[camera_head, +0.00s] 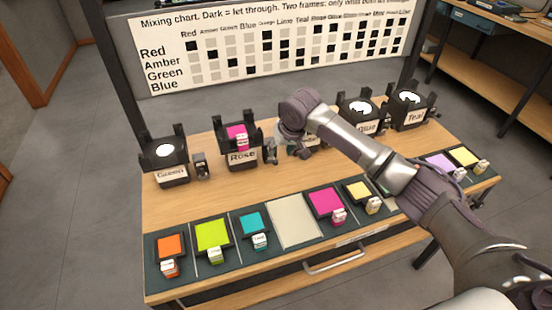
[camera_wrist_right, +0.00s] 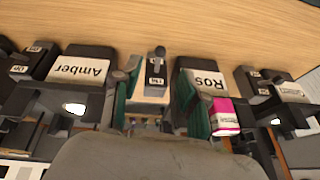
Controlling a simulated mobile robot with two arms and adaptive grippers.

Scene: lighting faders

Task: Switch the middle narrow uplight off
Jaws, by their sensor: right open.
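A row of black uplights stands along the table's back. My right arm mostly hides the one between. The wrist view shows it as Amber (camera_wrist_right: 80,68), left of Rose (camera_wrist_right: 205,80), with a bright white spot. A small switch box (camera_wrist_right: 156,68) with a dark knob stands between Amber and Rose. My right gripper (camera_wrist_right: 155,92) is open, its green-padded fingers either side of this box. Contact is unclear.
The tray in front holds colored gels with small tags, such as orange (camera_head: 171,245), lime (camera_head: 212,234) and magenta (camera_head: 325,202). A mixing chart (camera_head: 275,45) stands behind. Another switch box (camera_head: 201,165) stands beside Green. Bare wood lies between lamps and gels.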

